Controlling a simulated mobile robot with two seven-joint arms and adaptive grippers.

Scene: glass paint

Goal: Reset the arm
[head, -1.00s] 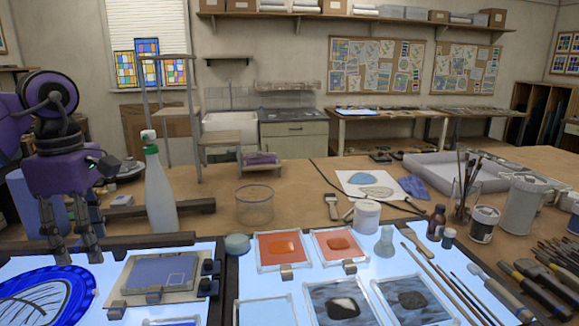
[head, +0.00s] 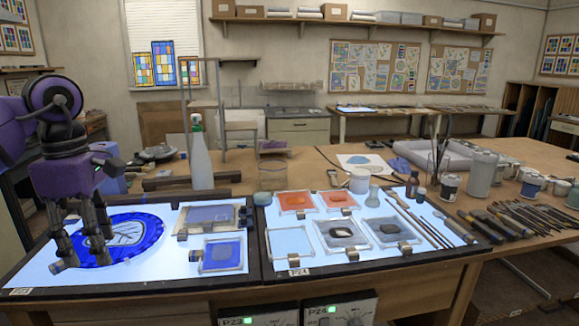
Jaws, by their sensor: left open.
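My left gripper (head: 88,250) hangs at the left of the head view with its fingers pointing down. It is open, with nothing seen between its fingers. It stands in front of the round blue painted glass (head: 135,240), which lies on the left light panel (head: 40,272) and is partly hidden by the fingers. I cannot tell how high the fingers are above the panel. My right gripper is not in view.
A spray bottle (head: 201,160) stands behind the left panel. Tools (head: 545,222) crowd the right side. Two control boxes (head: 340,310) sit under the front edge.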

